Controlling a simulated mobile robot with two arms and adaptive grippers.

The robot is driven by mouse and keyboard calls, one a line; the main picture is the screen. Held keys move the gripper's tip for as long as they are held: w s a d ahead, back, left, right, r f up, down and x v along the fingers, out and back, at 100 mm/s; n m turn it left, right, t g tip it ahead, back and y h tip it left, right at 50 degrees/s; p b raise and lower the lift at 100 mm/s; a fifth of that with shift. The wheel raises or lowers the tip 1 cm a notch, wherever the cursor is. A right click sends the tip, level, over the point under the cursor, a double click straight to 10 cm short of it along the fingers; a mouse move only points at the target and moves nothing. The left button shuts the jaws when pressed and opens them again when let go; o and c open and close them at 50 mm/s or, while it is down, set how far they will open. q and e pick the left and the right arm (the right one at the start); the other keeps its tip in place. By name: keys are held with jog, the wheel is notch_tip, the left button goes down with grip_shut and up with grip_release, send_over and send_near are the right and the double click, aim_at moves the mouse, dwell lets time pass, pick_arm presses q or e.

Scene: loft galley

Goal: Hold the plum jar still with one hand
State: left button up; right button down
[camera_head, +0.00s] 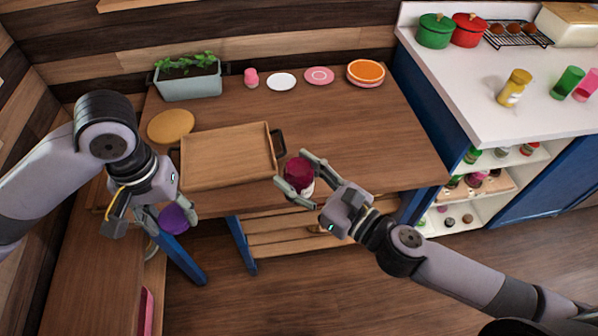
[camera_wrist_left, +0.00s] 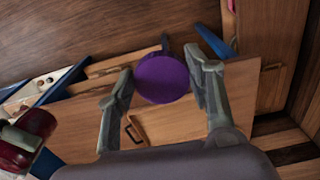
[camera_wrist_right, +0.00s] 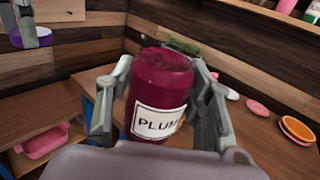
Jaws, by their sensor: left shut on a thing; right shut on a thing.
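The plum jar (camera_head: 299,173) is dark red with a white label. In the right wrist view the jar (camera_wrist_right: 160,88) stands roughly upright between the fingers, and its label reads PLUM. My right gripper (camera_head: 295,172) is shut on it by the table's front edge. My left gripper (camera_head: 172,220) is shut on a round purple lid (camera_head: 173,217), in front of the table's left part and apart from the jar. The lid (camera_wrist_left: 162,79) also shows in the left wrist view, with the jar (camera_wrist_left: 32,132) at the left edge.
A wooden tray (camera_head: 228,157) and a round tan board (camera_head: 171,125) lie on the wooden table (camera_head: 360,130). A planter (camera_head: 189,82), plates (camera_head: 281,82) and orange dishes (camera_head: 366,73) stand at the back. The table's right part is clear. A white counter (camera_head: 480,75) stands right.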

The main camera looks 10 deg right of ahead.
pick_arm(q)
jog(key=w+d+r+m, duration=0.1)
jog(key=w+d+r, duration=0.15)
jog(key=d, duration=0.35)
jog(key=w+d+r+m, duration=0.1)
jog(key=w+d+r, duration=0.1)
jog(key=d+r, duration=0.35)
notch_tip(320, 180, up, 6)
jog(key=m, duration=0.1)
send_over(298, 166)
jog(key=shift+d+f, duration=0.15)
jog(key=shift+f, duration=0.05)
jog(key=shift+f, duration=0.15)
jog(key=shift+f, duration=1.85)
jog(key=shift+f, duration=0.9)
jog(key=shift+f, duration=0.55)
